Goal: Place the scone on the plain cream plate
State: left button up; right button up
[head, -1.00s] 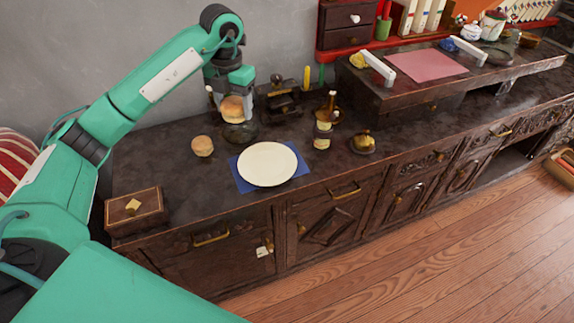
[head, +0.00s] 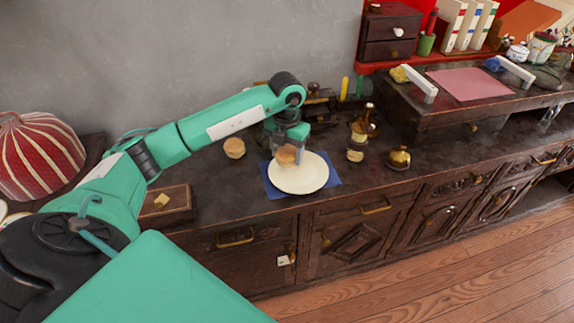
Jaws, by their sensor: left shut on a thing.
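My left gripper (head: 287,148) points down and is shut on the scone (head: 286,157), a round golden-brown piece. The scone is over the back left part of the plain cream plate (head: 303,180). I cannot tell whether it touches the plate. The plate lies on a blue mat (head: 272,188) on the dark wooden counter and is otherwise bare. My right gripper is not in view.
A similar round bun (head: 235,148) sits left of the plate. A dark bottle (head: 356,147) and a brass pot (head: 399,158) stand to its right. A wooden box (head: 172,207) is at the front left. A red striped dome (head: 38,155) is at the far left.

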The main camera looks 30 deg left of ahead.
aim_at(287, 174)
pick_arm(q)
jog(key=shift+f, duration=0.6)
notch_tip(287, 174, down, 4)
jog(key=shift+r, duration=0.1)
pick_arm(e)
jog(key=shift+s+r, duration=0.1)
pick_arm(q)
jog(key=shift+f, duration=0.2)
jog(key=o, duration=1)
jog(key=shift+c, duration=0.2)
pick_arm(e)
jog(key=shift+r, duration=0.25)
pick_arm(q)
jog(key=shift+r, duration=0.1)
